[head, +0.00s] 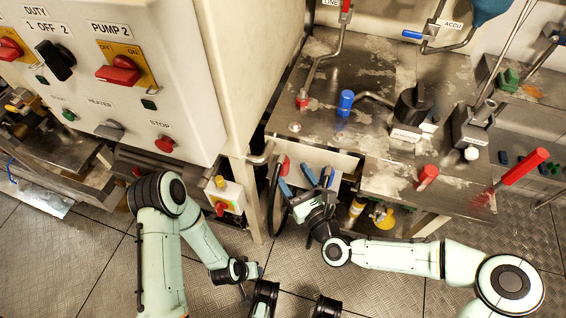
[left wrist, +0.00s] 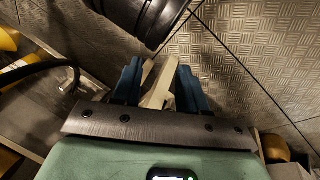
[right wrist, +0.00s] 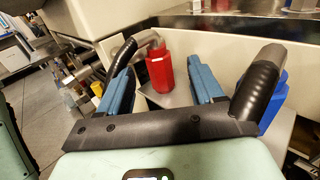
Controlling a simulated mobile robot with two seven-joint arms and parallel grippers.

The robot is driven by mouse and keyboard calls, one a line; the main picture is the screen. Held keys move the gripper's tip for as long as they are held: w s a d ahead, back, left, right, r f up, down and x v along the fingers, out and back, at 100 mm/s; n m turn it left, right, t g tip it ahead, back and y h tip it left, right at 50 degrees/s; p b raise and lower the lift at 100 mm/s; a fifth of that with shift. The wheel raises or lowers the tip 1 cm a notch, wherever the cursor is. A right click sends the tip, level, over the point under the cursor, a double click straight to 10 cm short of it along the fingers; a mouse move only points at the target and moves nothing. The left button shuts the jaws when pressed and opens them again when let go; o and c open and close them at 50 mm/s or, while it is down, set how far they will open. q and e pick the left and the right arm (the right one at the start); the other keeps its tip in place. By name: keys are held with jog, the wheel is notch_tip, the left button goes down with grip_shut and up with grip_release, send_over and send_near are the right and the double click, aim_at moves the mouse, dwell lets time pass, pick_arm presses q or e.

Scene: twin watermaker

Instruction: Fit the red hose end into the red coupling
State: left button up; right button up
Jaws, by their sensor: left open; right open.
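The red hose end (right wrist: 160,72) shows in the right wrist view between the two blue fingers of my right gripper (right wrist: 163,84), with visible gaps on both sides. In the head view it is the small red piece (head: 284,165) below the bench edge, just past my right gripper (head: 295,178), which is open. A black hose (head: 272,200) loops down beside it. The red coupling (head: 303,98) stands on the bench top at the end of a grey pipe. My left gripper is open; its blue fingers (left wrist: 160,85) point toward a pale bar and the floor.
A blue coupling (head: 346,102) stands right of the red one. A blue hose end (right wrist: 272,105) is just right of my right gripper. A black knob (head: 411,105) and red-handled levers (head: 523,167) are on the bench. The control cabinet (head: 190,60) stands at left.

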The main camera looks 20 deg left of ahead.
aim_at(286, 166)
jog(key=x, duration=0.3)
jog(key=shift+w+a+b, duration=0.2)
jog(key=shift+a+b, duration=0.1)
jog(key=shift+a, duration=0.05)
pick_arm(q)
jog(key=shift+w+a+f, duration=0.4)
jog(key=shift+w+f, duration=0.05)
jog(key=shift+w, duration=0.25)
pick_arm(e)
jog(key=c, duration=1.2)
jog(key=shift+r, duration=0.1)
pick_arm(q)
jog(key=s+d+r+g+h+p, duration=0.1)
jog(key=s+d+r+p, duration=0.3)
jog(key=s, duration=0.4)
notch_tip(286, 166, up, 3)
jog(key=shift+s+d+f+m+g+p, duration=0.2)
jog(key=shift+s+m+g+p, duration=0.15)
jog(key=shift+g+p, duration=0.45)
pick_arm(e)
notch_tip(286, 166, up, 20)
